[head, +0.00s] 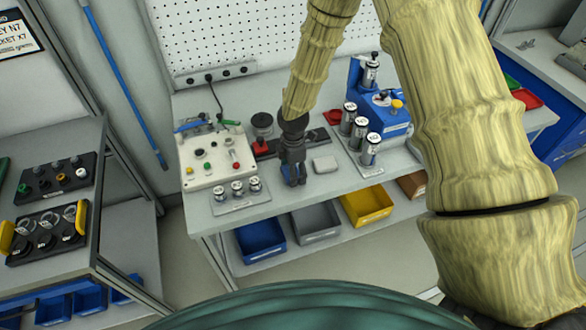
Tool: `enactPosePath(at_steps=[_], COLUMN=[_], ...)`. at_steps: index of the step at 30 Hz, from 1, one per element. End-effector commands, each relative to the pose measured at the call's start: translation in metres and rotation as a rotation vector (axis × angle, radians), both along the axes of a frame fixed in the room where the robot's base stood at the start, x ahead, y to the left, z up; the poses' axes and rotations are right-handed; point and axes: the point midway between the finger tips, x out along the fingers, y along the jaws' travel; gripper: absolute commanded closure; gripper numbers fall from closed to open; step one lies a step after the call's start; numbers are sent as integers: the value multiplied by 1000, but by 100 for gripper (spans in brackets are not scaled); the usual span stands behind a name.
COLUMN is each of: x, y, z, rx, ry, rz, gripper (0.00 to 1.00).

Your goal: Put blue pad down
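My gripper (293,176) points down over the front middle of the grey workbench (335,185). A small, dark blue piece, which looks like the blue pad (291,180), shows at its fingertips. The fingers seem closed on it; they hide most of it. I cannot tell whether the pad touches the bench top. A pale grey block (325,164) lies just to the right of the gripper, apart from it.
A white control box (215,160) and a tray of small cylinders (238,203) stand left of the gripper. A blue fixture (385,115) and labelled cylinders (359,133) stand right. A red-and-black rail (265,148) lies behind.

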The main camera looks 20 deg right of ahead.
Motion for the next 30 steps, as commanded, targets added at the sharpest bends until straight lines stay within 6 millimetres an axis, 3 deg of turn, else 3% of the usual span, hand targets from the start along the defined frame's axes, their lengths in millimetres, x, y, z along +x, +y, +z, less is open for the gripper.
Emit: enactPosePath(at_steps=[14,15,18,30], x=[0,0,0,0], y=[0,0,0,0], z=[-9,-9,-8,-6], rx=[0,0,0,0], ry=[1,0,0,0], rz=[0,0,0,-1], gripper=[64,32,14,12])
